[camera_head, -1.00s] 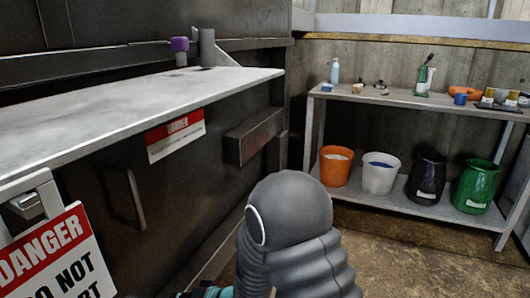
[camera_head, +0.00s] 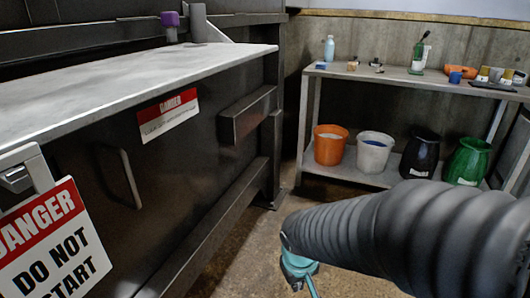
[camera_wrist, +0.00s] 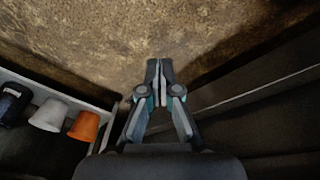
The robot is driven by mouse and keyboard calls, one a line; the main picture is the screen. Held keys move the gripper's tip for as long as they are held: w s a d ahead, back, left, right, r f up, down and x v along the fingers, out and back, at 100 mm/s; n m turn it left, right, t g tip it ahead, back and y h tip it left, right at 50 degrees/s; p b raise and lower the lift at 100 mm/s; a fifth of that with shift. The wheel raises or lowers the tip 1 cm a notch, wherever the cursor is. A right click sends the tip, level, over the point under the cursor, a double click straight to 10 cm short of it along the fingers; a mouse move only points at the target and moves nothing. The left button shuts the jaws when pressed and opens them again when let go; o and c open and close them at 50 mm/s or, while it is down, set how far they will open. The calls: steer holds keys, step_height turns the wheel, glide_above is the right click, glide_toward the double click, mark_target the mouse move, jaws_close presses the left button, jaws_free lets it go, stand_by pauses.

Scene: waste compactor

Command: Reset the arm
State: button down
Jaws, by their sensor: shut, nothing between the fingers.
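My gripper (camera_wrist: 159,72) shows in the wrist view with its two fingers together and nothing between them. It hangs over bare brown floor. In the head view my grey ribbed arm reaches in from the right edge, and a teal part of its end (camera_head: 299,265) shows low in the middle; the fingertips are not clear there. The gripper is apart from the compactor (camera_head: 195,165) on the left and from the shelf table (camera_head: 390,88) behind.
Danger signs hang on the compactor, a large one (camera_head: 45,245) at lower left. An orange bucket (camera_head: 329,146), a white bucket (camera_head: 374,152), a black container (camera_head: 420,155) and a green container (camera_head: 466,161) stand on the lower shelf. Floor between compactor and shelf is clear.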

steer(key=s+d+r+m+t, duration=0.1)
steer(key=s+d+r+m, duration=0.1)
steer(key=s+d+r, duration=0.2)
steer(key=s+d+r+m+t, duration=0.2)
steer(key=s+d+r, duration=0.2)
steer(key=r, duration=0.6)
steer(key=shift+s+d+r, duration=0.15)
steer(key=shift+s, duration=1.1)
